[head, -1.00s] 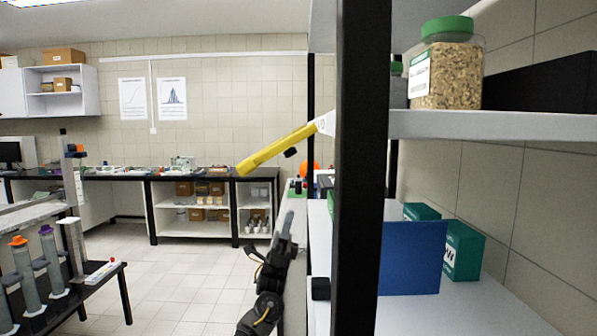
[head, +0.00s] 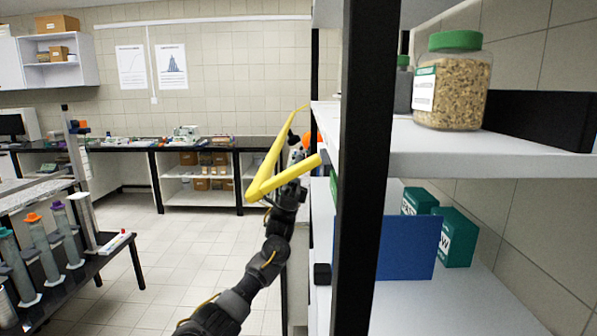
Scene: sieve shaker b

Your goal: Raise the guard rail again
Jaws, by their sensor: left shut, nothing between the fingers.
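The yellow guard rail (head: 262,182) stands out in front of the shelving, left of its black post. It shows as a bent shape, with one bar running to the shelf edge and a thinner one running up and back. My left gripper (head: 288,188) is at the near bar, on its lower side, with my arm rising from the bottom of the view. Its fingers are shut with nothing between them. The bar partly hides the fingertips, and I cannot tell whether they touch it. My right gripper is not in view.
The black post (head: 358,200) hides part of the shelving. A jar of grain (head: 452,85) stands on the upper shelf (head: 400,140); a blue panel (head: 408,248) and green boxes (head: 458,238) are below. A rack of cylinders (head: 75,262) stands left. The floor between is clear.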

